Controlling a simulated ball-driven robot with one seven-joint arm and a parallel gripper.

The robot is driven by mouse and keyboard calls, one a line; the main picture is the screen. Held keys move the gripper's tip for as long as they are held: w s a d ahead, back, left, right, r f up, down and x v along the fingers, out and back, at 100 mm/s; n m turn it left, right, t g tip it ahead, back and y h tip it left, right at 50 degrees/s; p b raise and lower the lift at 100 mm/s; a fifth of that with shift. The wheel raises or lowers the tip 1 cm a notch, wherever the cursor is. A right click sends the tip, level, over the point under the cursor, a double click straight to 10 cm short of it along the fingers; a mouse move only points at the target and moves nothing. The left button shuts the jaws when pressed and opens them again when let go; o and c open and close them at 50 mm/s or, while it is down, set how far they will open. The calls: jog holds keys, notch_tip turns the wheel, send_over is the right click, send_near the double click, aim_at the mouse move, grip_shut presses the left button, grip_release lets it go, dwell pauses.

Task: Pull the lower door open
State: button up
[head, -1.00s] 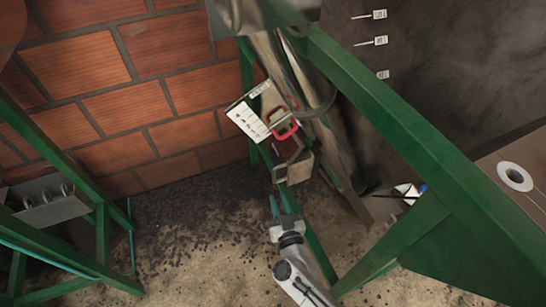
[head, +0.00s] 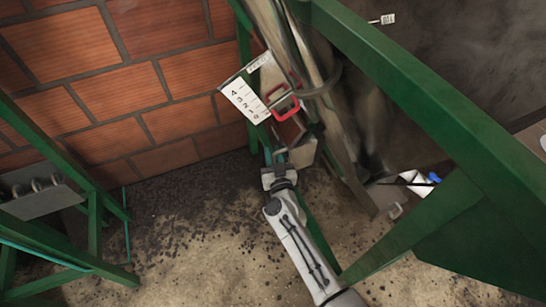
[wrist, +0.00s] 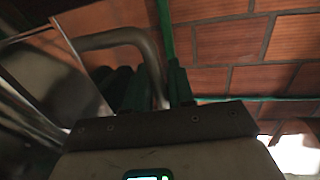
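The lower door looks like a small grey metal box front (head: 302,151) low on the metal chute, below the red handle (head: 285,105). In the wrist view a bent metal bar handle (wrist: 122,36) comes in from the left and turns down toward my fingers. My gripper (head: 275,156) is at this lower box, also seen in the wrist view (wrist: 160,88). Its two dark green fingers stand apart, with the bar's end at the gap between them. Whether they touch the bar is not clear. The door's edge is partly hidden by my gripper.
A white numbered scale plate (head: 245,100) is just above my gripper. Green frame beams (head: 400,90) slope across the right side, and another green frame (head: 95,225) stands at left. A brick wall (head: 120,95) is behind.

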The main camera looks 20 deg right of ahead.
jog(key=shift+w+d, duration=0.1)
jog(key=shift+w, duration=0.05)
jog(key=shift+c, duration=0.2)
grip_shut()
